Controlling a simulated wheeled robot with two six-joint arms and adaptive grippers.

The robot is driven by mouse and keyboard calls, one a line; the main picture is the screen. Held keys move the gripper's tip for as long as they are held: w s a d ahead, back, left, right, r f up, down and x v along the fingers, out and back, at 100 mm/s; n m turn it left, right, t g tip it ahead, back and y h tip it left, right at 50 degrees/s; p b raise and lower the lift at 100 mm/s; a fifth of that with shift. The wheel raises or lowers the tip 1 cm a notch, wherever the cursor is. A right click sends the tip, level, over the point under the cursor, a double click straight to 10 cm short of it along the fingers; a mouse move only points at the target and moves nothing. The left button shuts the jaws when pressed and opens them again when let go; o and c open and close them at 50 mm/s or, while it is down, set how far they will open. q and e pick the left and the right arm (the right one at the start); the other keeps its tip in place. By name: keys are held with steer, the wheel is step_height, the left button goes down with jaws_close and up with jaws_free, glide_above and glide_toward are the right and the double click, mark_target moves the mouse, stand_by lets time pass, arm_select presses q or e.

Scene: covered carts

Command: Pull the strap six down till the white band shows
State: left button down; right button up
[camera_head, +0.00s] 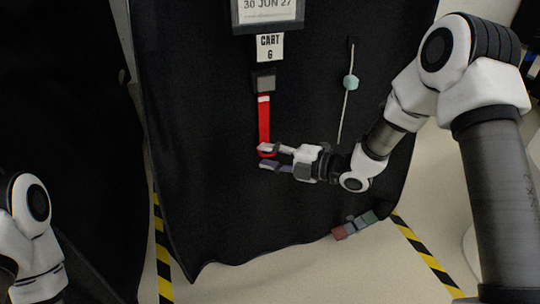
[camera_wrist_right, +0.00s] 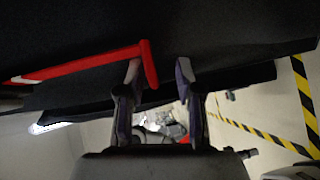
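The red strap (camera_head: 264,122) hangs from a grey buckle (camera_head: 263,82) under a "CART 6" label (camera_head: 270,47) on the black cover. A white band (camera_head: 264,99) shows across the strap just below the buckle. My right gripper (camera_head: 267,157) is at the strap's lower end, its fingers apart. In the right wrist view the strap's red end bar (camera_wrist_right: 149,66) lies between the open fingers (camera_wrist_right: 158,75), close to the left one, with a gap to the right one. The white band shows there at the far left (camera_wrist_right: 24,80). My left gripper is out of view.
A thin cord (camera_head: 345,110) with a pale blue bead (camera_head: 351,82) hangs right of the strap. A date sign (camera_head: 268,12) is above. A red, grey and green tag (camera_head: 354,225) lies at the cover's lower edge. Yellow-black tape (camera_head: 163,250) marks the floor.

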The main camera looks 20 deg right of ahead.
steer(key=v, duration=1.2)
